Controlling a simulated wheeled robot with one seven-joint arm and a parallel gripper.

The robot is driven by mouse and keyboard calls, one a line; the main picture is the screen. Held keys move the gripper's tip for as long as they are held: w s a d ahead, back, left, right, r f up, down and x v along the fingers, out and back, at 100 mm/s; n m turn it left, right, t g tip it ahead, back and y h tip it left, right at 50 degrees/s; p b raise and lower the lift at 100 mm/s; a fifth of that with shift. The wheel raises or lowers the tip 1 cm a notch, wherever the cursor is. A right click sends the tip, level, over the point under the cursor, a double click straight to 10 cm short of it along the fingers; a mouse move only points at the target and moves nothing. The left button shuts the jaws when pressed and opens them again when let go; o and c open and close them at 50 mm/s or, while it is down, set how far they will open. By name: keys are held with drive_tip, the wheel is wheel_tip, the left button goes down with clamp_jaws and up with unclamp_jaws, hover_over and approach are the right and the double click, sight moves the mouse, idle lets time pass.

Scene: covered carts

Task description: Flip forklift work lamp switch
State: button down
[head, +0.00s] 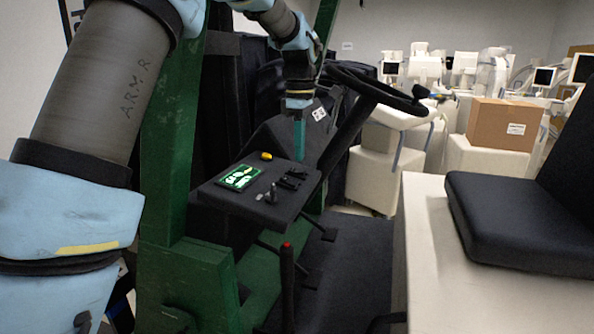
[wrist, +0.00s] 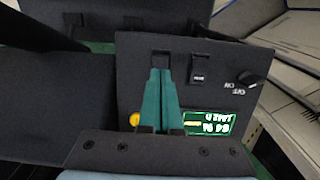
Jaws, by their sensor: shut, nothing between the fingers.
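The forklift's dark control panel (head: 222,200) (wrist: 265,72) carries two black rocker switches. In the wrist view, one switch (wrist: 160,59) is right at the tips of my gripper (wrist: 161,72), and the other switch (wrist: 198,70), with a small pale label, is just to its right. The label is too small to read, so I cannot tell which is the work lamp switch. I cannot tell whether the tips touch the switch.
The panel also holds a lit green display (head: 240,177) (wrist: 208,122), a yellow button (head: 266,155) (wrist: 135,118) and an ON/OFF knob (head: 271,194) (wrist: 250,80). The steering wheel (head: 372,88) and its column stand right of my gripper. A green post (head: 172,130) stands left.

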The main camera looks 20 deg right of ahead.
sight(299, 171)
drive_tip(key=shift+f+b, duration=0.85)
drive_tip(key=shift+f, duration=0.75)
idle(0.8)
drive_tip(key=shift+r, duration=0.1)
drive_tip(key=shift+r+p, duration=1.65)
drive_tip(key=shift+r, duration=1.8)
